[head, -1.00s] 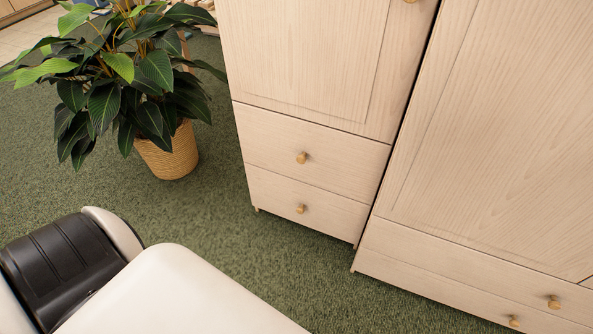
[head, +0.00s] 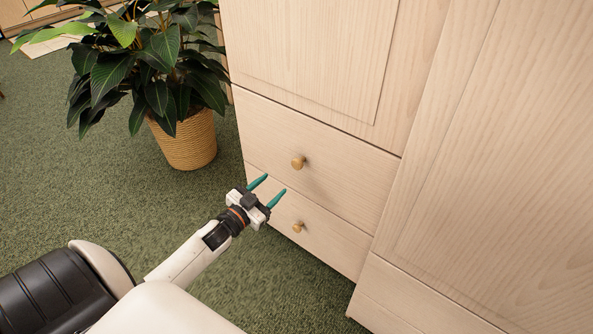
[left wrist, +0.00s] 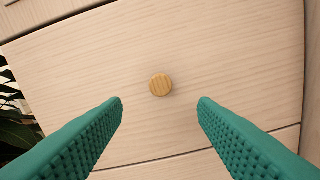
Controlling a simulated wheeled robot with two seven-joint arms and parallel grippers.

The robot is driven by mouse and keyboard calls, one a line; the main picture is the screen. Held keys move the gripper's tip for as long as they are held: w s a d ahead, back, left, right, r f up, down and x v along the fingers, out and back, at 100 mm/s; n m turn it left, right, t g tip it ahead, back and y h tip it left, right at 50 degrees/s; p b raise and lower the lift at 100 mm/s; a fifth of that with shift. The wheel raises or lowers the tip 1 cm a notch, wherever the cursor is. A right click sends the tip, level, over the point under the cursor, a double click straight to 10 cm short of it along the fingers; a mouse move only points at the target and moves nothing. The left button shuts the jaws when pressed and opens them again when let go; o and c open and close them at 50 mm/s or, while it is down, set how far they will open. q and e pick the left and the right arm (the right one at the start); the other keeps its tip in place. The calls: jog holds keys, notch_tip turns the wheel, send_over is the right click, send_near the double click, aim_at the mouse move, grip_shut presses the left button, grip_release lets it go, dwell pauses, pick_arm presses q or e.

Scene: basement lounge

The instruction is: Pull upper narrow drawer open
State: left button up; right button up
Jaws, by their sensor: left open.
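The upper narrow drawer (head: 335,170) is shut in the pale wood cabinet, with a round wooden knob (head: 298,162) on its front. The lower drawer (head: 325,238) sits below it with its own knob (head: 298,227). My left gripper (head: 272,186) is open and empty in front of the drawers, its teal fingers pointing at the cabinet. In the left wrist view a round knob (left wrist: 160,85) shows between and beyond the fingertips (left wrist: 160,103), not touched by them. My right gripper is not in view.
A leafy plant in a woven pot (head: 186,140) stands left of the cabinet. A wider cabinet (head: 480,200) adjoins on the right. Green carpet (head: 110,190) lies open in front and to the left.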

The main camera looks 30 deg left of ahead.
aim_at(295, 165)
pick_arm(q)
jog(key=w, duration=0.3)
jog(key=w+b, duration=0.1)
jog(key=w, duration=0.5)
jog(key=shift+d+b, duration=0.4)
jog(key=shift+w, duration=0.95)
jog(key=shift+w+d, duration=0.1)
jog(key=shift+w, duration=0.4)
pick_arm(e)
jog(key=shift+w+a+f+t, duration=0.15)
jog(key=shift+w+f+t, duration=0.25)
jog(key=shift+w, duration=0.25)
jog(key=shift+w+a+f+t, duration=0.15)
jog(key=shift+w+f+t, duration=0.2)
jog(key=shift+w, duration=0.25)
pick_arm(q)
grip_shut()
